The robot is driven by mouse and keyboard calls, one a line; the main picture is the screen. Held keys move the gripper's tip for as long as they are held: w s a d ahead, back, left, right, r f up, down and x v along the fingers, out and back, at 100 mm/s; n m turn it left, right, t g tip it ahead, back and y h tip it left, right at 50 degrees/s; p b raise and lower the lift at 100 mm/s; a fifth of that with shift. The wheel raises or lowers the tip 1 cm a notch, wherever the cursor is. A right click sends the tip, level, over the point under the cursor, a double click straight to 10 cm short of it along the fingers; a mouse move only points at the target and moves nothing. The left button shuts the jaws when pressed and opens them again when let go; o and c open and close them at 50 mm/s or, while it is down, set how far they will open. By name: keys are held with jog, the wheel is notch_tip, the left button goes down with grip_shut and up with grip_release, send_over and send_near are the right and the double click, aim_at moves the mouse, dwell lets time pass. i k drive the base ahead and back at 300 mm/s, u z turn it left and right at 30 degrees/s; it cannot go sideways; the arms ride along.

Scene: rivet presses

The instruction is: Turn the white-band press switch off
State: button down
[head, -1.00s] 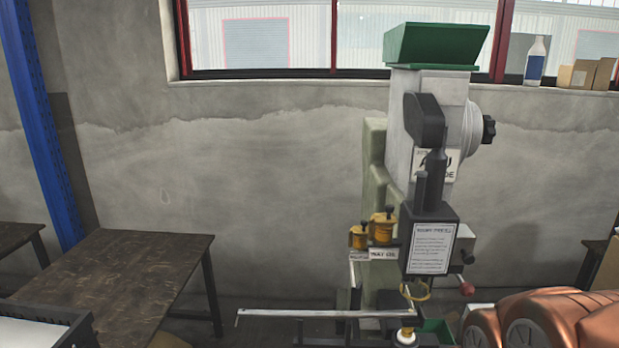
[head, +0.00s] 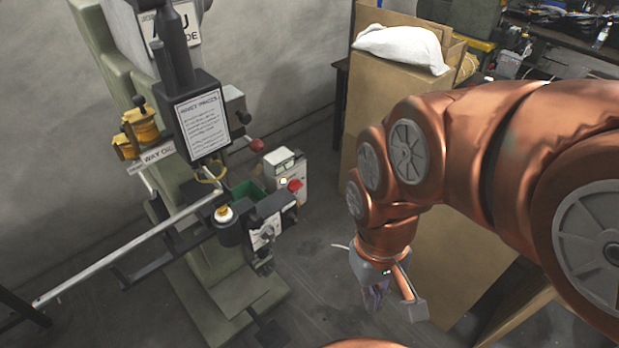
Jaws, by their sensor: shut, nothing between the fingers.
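One rivet press (head: 115,85) stands at left in the head view, pale green and grey, with a black guard box bearing a white sign. No white band can be made out on it. A dark control box (head: 268,222) with a light label plate sits at its front; small dark knobs show below it. A red mushroom-shaped button (head: 295,185) is beside it. I cannot tell which part is the switch. My gripper (head: 375,300) hangs down to the right of the press, apart from it, shut and empty. Its fingertips are small and partly unclear.
A long metal bar (head: 120,252) sticks out left from the press. A small white-faced box (head: 286,175) stands behind the red button. Cardboard boxes (head: 400,85) with a white sack (head: 402,48) are stacked behind my arm. Floor (head: 325,235) is clear between press and gripper.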

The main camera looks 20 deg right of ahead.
aim_at(295, 184)
jog(key=u, duration=2.3)
jog(key=k, duration=0.8)
jog(key=z, duration=0.85)
